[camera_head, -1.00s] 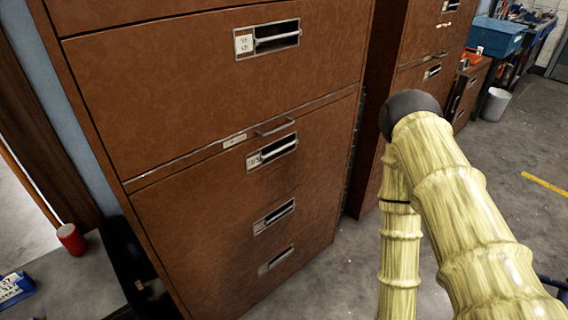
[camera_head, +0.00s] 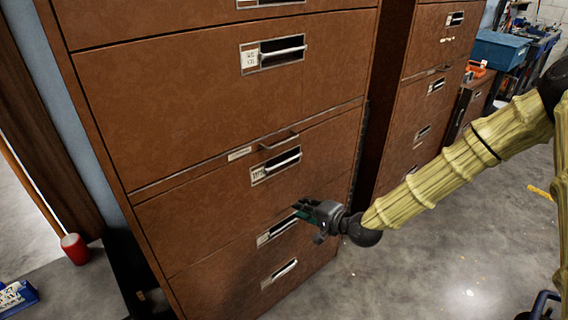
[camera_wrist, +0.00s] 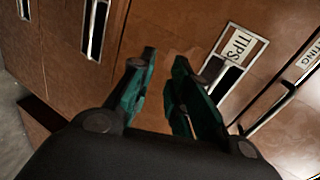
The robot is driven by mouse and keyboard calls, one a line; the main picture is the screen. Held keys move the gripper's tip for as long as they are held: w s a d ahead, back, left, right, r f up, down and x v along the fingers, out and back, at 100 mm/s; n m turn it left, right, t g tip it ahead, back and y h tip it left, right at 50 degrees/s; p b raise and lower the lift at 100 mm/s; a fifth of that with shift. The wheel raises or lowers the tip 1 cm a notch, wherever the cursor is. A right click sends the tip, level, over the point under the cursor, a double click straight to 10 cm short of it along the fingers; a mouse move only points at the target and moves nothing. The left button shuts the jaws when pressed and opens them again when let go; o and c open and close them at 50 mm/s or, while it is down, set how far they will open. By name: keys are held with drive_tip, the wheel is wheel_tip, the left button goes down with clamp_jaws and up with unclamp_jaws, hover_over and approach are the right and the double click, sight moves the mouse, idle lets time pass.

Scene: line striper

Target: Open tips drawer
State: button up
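The tips drawer (camera_head: 225,190) is a brown front in the tall cabinet, just below a thin shelf strip. Its recessed metal handle (camera_head: 276,167) has a label at its left end. In the wrist view the label (camera_wrist: 238,46) reads TIPS, and the dark recess and handle lie beside it, partly hidden by a finger. The drawer looks shut. My gripper (camera_head: 299,209) is below and slightly right of that handle, close to the front near the handle below. In the wrist view my gripper (camera_wrist: 164,58) has its teal fingers apart with nothing between them.
A lower drawer handle (camera_head: 278,228) is beside my gripper, with another handle (camera_head: 279,273) below. A thin pull handle (camera_head: 280,141) juts from the strip above. A second cabinet (camera_head: 425,110) stands to the right. Open floor (camera_head: 430,270) lies to the right.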

drive_tip(key=m+t+y, duration=0.1)
drive_tip(key=t+y, duration=0.1)
approach(284, 163)
drive_tip(key=p+x, duration=0.2)
drive_tip(key=x, duration=0.8)
drive_tip(key=shift+w+a+f, duration=0.1)
drive_tip(key=shift+w, duration=0.15)
clamp_jaws()
